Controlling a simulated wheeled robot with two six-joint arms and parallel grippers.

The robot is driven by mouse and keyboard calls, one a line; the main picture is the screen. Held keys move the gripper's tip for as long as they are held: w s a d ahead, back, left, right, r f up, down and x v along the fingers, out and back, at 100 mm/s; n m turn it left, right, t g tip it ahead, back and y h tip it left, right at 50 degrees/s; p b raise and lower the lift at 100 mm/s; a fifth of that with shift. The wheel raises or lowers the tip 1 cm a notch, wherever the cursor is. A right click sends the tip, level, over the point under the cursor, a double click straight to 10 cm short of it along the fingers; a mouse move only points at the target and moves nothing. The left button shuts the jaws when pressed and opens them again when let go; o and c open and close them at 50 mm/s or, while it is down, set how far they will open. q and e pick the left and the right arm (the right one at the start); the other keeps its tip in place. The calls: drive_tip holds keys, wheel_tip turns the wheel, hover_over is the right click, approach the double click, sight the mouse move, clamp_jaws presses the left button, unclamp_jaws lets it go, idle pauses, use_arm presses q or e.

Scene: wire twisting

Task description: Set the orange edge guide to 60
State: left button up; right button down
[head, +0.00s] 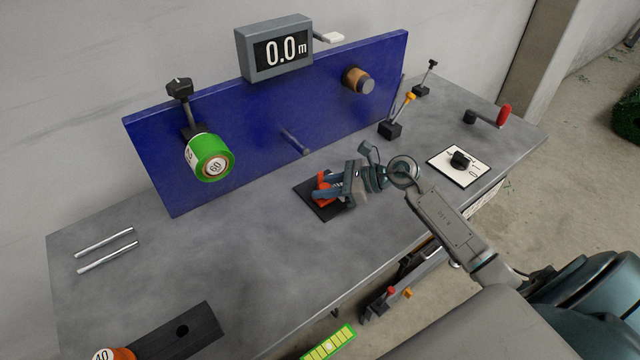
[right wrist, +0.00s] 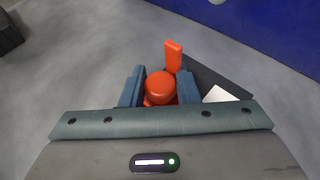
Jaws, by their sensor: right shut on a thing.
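The orange edge guide (head: 323,186) sits on a dark plate (head: 313,208) on the table, in front of the blue panel. In the right wrist view it shows as a round orange knob (right wrist: 160,86) with an upright orange tab (right wrist: 173,56). My right gripper (head: 327,190) is shut on the knob, one finger on each side. A white scale patch (right wrist: 219,95) lies beside it on the plate, partly hidden by my gripper; I cannot read its setting. My left gripper is not in view.
A blue panel (head: 260,150) stands behind, with a green spool (head: 209,158) and a 0.0 m display (head: 280,48). An orange-tipped lever (head: 398,117), a dial plate (head: 459,165) and a red-handled crank (head: 490,117) are at the right. Two metal rods (head: 106,250) lie at the left.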

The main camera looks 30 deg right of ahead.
drive_tip(key=shift+s+f, duration=0.1)
drive_tip(key=shift+f, duration=0.05)
drive_tip(key=c, duration=1.1)
unclamp_jaws()
drive_tip(key=shift+s, duration=0.1)
drive_tip(key=shift+s+r, duration=0.1)
drive_tip(key=shift+r, duration=0.1)
drive_tip(key=shift+d, duration=0.1)
drive_tip(key=shift+d, duration=0.2)
drive_tip(key=b+v, duration=0.2)
drive_tip(key=v, duration=0.7)
drive_tip(key=shift+s+a+b, duration=0.1)
drive_tip(key=shift+s+b, duration=0.05)
drive_tip(key=shift+b, duration=0.15)
drive_tip(key=shift+s+d+r, duration=0.35)
drive_tip(key=shift+d, duration=0.15)
